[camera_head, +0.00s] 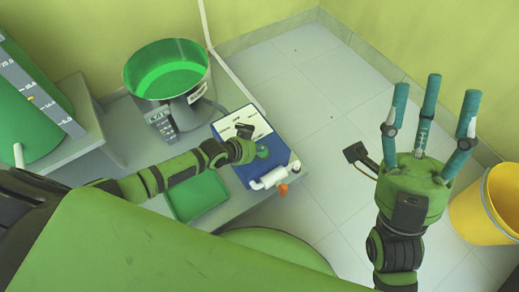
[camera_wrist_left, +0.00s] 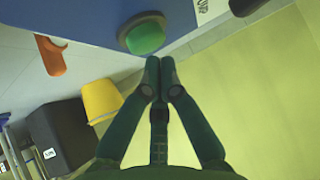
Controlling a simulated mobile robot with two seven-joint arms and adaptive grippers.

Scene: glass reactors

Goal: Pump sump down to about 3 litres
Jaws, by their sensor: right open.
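A blue box (camera_head: 228,117) with a pale top panel, probably the pump unit, stands on the grey bench. Its green button (camera_wrist_left: 145,38) shows in the left wrist view. My left gripper (camera_head: 260,151) is at this box. In the left wrist view its fingertips (camera_wrist_left: 161,72) are together, pointing at the button with a small gap in the picture; contact cannot be told. A metal basin (camera_head: 167,68) holds green liquid. A green tank (camera_head: 28,105) with a level scale stands at the left; its reading is unclear. My right gripper (camera_head: 430,115) is open and empty, fingers up.
A white fitting with an orange tip (camera_head: 283,188) sits on the box's front edge. A green tray (camera_head: 196,196) lies on the bench left of it. A yellow bucket (camera_head: 488,205) stands on the floor at right.

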